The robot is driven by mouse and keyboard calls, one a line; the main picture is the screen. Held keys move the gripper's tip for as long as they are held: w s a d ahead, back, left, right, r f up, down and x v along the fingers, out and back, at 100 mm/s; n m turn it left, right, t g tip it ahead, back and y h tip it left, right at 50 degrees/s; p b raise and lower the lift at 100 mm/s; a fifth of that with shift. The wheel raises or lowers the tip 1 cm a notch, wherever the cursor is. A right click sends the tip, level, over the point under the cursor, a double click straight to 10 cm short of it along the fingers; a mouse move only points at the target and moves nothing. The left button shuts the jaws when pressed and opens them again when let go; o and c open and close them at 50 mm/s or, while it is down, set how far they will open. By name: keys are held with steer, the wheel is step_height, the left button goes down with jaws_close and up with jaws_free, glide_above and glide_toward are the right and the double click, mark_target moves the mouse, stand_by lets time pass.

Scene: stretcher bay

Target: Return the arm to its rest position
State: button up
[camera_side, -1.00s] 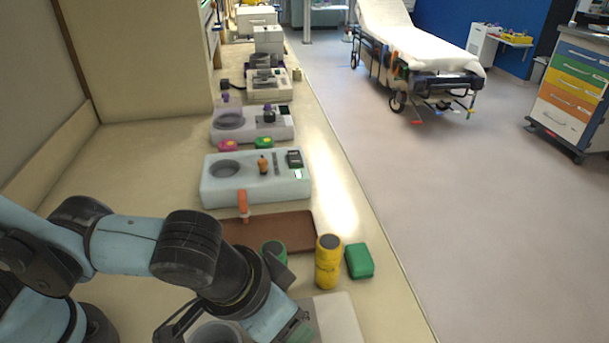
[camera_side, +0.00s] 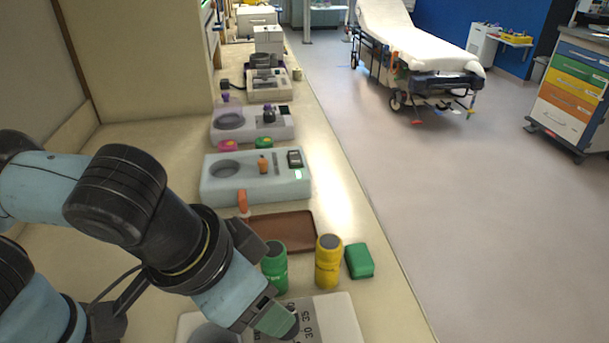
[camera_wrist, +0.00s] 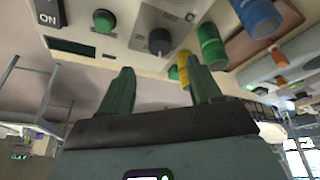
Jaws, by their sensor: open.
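My arm reaches in from the left of the side view, bent downward at the wrist. My gripper (camera_side: 278,322) points down and right, over the near pale device (camera_side: 345,318) with printed numbers. In the wrist view my gripper's (camera_wrist: 160,82) two green fingers stand apart with nothing between them. The fingers show only partly in the side view. A green cylinder (camera_side: 275,268) stands just behind the gripper, and a yellow cylinder (camera_side: 328,262) stands to its right.
A green box (camera_side: 359,261) lies near the counter's right edge. A brown tray (camera_side: 285,232) and a pale blue device (camera_side: 255,190) lie behind. The wrist view shows a panel with a black knob (camera_wrist: 160,41) and an ON switch (camera_wrist: 50,13).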

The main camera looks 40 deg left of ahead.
steer(key=w+a+t, duration=0.1)
steer(key=w+a, duration=0.2)
steer(key=a, duration=0.5)
steer(key=w+a+f+n+t+y, duration=0.1)
steer(key=w+a, duration=0.2)
steer(key=a, duration=0.5)
steer(key=w+a+n, duration=0.1)
steer(key=w+a, duration=0.3)
steer(key=a, duration=0.4)
steer(key=shift+f+t, duration=0.15)
steer(key=shift+t, duration=0.25)
